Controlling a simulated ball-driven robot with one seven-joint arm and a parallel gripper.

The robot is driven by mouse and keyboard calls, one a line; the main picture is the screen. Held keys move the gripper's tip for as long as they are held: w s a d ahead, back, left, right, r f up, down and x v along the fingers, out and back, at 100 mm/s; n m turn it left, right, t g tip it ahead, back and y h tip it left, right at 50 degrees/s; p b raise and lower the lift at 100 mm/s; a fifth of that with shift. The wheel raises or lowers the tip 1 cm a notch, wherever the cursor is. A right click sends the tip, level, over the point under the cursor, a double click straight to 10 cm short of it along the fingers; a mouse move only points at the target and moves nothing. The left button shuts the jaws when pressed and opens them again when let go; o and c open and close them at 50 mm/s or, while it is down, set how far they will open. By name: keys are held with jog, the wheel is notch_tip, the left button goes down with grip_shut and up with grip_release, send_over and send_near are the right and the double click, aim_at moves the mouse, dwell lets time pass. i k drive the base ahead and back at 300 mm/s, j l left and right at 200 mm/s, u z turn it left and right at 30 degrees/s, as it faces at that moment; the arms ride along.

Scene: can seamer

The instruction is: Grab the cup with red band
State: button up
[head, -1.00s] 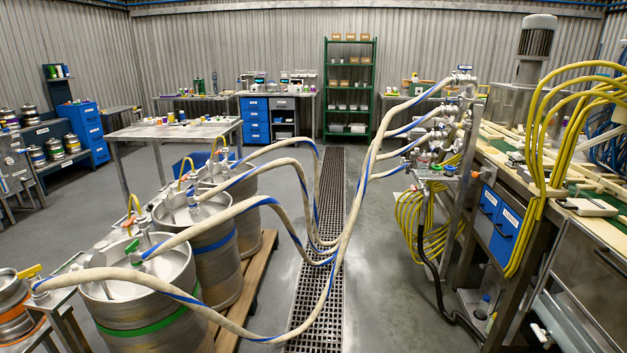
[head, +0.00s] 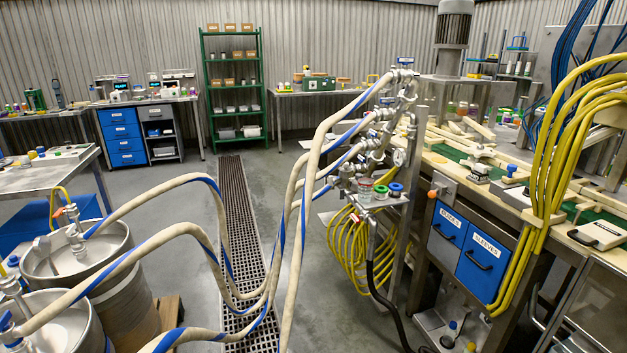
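I cannot make out for certain a cup with a red band. A small clear container (head: 365,188) with some red on it stands on a little metal shelf beside the pipe manifold; it is too small to tell whether it is a banded cup. A green-rimmed piece (head: 381,192) and a blue-topped piece (head: 396,189) are next to it. My gripper is not in view.
Beige hoses (head: 290,215) with blue stripes run from the steel kegs (head: 75,255) to the manifold (head: 385,140), crossing over the floor drain (head: 235,200). A workbench (head: 470,210) with blue drawers and yellow cables fills the right. Grey floor (head: 305,265) shows between.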

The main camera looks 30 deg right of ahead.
aim_at(366, 185)
jog(key=i+z, duration=0.45)
jog(key=i+j+z, duration=0.25)
jog(key=z, duration=0.2)
jog(key=i+u, duration=0.1)
jog(key=i, duration=0.4)
